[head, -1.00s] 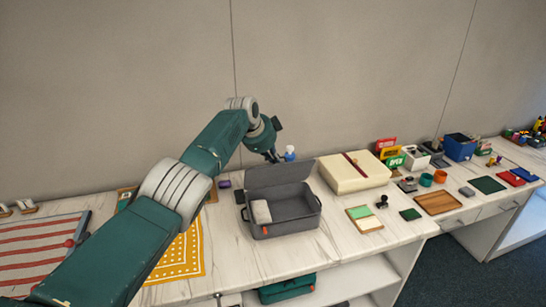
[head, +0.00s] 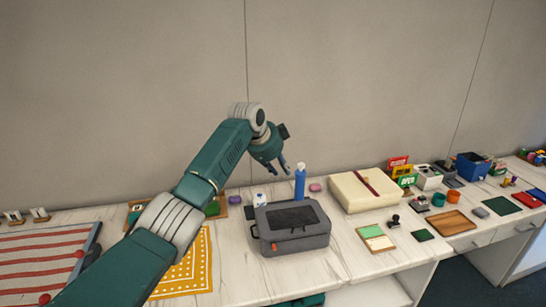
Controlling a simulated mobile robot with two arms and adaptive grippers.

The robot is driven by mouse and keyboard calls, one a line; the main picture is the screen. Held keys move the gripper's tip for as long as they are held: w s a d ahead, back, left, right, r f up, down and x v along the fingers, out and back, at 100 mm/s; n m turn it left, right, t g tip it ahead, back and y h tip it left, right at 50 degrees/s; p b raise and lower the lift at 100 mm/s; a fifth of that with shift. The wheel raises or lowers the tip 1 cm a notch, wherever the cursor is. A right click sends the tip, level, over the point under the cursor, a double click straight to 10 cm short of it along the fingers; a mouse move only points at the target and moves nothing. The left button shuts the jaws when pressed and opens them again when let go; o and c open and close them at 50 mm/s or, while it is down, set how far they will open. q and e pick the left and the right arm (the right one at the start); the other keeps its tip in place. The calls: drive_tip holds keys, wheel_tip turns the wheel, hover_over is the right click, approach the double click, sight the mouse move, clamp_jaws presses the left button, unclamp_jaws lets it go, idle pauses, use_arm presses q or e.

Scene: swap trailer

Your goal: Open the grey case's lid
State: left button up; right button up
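The grey case (head: 291,241) stands on the white marbled counter in the middle of the head view. Its lid (head: 290,216) is down over the box, with a darker panel on top, so the inside is hidden. My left gripper (head: 284,171) hangs above and behind the case, apart from the lid. My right gripper is not in view.
A cream box (head: 362,191) with a dark red band stands right of the case. A small notepad (head: 376,238) and a stamp (head: 394,221) lie nearer. A yellow dotted cloth (head: 188,269) and a striped board (head: 45,256) lie left. The wall rises behind the counter.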

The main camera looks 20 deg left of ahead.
use_arm(q)
drive_tip(key=v, duration=0.7)
drive_tip(key=shift+s, duration=0.2)
drive_tip(key=shift+r, duration=0.1)
